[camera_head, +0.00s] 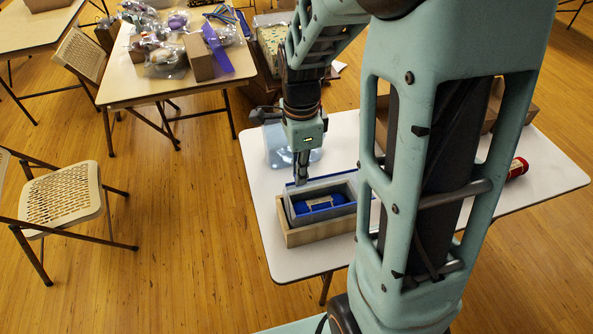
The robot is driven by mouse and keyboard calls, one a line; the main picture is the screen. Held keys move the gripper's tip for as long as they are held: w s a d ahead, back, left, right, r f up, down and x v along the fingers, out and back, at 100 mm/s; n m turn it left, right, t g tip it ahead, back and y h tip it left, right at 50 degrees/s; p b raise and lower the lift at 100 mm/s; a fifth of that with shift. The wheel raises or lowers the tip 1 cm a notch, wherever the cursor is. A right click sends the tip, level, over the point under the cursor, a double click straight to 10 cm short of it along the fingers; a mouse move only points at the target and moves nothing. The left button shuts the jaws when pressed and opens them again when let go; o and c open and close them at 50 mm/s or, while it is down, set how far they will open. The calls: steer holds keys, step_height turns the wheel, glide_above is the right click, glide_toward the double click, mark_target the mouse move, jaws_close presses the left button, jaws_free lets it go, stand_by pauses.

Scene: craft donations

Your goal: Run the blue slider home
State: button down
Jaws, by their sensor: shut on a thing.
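A grey open-topped box (346,184) sits in a pale wooden tray (299,236) near the front left of the white table. A thin blue strip runs along the box's back edge, and a blue bundle (318,204) lies inside. My gripper (302,180) points down at the left part of this strip. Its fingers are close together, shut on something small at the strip. The blue slider cannot be made out apart from the fingers, which cover that spot. My arm hides the right end of the box and strip.
A clear bluish container (284,149) stands behind my gripper. A red cylinder (517,168) lies at the table's (540,192) right. A cardboard box (526,112) is behind my arm. A folding chair (64,201) and another table with bagged goods stand left, with open floor between.

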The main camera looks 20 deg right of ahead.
steer(key=d, duration=1.3)
steer(key=shift+d, duration=0.35)
steer(key=shift+s, duration=0.1)
steer(key=c, duration=2)
jaws_free()
step_height(320, 180, up, 12)
